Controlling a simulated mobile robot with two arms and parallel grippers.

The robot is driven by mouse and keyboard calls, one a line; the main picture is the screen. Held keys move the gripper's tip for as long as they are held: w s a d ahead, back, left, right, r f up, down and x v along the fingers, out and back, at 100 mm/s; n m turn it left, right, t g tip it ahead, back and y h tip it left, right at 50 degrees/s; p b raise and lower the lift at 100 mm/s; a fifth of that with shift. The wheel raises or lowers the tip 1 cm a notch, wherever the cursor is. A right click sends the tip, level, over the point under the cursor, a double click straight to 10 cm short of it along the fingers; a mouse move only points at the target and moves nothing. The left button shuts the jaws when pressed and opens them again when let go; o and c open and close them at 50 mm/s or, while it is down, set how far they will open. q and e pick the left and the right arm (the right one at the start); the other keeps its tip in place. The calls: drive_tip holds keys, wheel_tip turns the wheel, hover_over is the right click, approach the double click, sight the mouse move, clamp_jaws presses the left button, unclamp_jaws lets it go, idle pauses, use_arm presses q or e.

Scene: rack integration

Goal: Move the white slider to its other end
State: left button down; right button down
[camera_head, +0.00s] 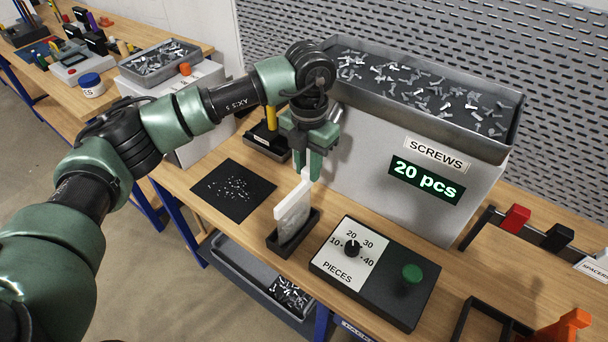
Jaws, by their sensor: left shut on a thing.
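The white slider (292,212) is an upright flat white piece standing in a black base (276,246) on the wooden table. A narrow white part rises at its far right upper corner. My left gripper (314,170) points down from above and is shut on that upper part. Its green fingers partly hide the place of contact. My right gripper is not in view.
A control box with a piece dial (352,248) and a green button (412,273) lies right of the slider. The tall screw dispenser (385,180) stands close behind. A black mat (233,190) with small parts lies to the left.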

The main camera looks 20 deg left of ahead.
sight(307, 170)
use_arm(q)
drive_tip(key=shift+s+a, duration=0.1)
drive_tip(key=shift+s, duration=0.05)
drive_tip(key=c, duration=1.2)
unclamp_jaws()
drive_tip(key=shift+s, duration=0.1)
drive_tip(key=shift+r, duration=0.25)
wheel_tip(307, 170, up, 6)
drive_tip(key=b, duration=0.2)
drive_tip(key=shift+r+b, duration=0.15)
drive_tip(key=shift+b, duration=0.2)
drive_tip(key=shift+r, duration=0.5)
